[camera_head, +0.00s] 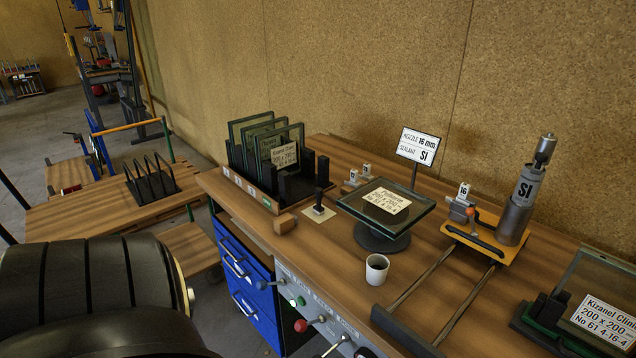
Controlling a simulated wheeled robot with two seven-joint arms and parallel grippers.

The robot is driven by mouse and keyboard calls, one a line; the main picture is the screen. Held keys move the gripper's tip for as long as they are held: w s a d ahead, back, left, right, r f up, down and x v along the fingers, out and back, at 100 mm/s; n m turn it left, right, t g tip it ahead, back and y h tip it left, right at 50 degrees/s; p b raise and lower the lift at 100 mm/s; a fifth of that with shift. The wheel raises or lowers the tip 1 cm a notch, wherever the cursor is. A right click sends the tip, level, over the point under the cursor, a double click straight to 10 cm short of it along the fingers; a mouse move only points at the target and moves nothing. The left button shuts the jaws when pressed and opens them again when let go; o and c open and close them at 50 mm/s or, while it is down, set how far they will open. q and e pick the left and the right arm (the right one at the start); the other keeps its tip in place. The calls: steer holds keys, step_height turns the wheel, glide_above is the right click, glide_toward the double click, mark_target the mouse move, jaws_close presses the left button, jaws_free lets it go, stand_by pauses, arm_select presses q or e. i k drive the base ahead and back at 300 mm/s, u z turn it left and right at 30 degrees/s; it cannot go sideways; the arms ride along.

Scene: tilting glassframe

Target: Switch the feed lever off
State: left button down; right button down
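A grey control panel (326,310) is set in the bench front, below the worktop edge. A green lamp (300,301) shows on the panel. The lettering is too small to read, so I cannot tell which is the feed lever or its setting. Neither of my grippers shows in this view.
Above the panel, the wooden worktop (320,262) holds a white cup (377,269), a glass pane (390,203) on a round stand, and a small black upright handle (319,203). A sealant cartridge (527,188) stands right. Blue drawers (240,283) are left of the panel.

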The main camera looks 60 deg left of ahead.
mark_target(309, 323)
steer(key=u, duration=1.65)
steer(key=k, duration=0.8)
steer(key=z, duration=0.7)
steer(key=k, duration=0.55)
steer(key=u, duration=0.5)
steer(key=i, duration=0.65)
steer(key=u, duration=0.75)
steer(key=i, duration=0.9)
steer(key=z, duration=0.25)
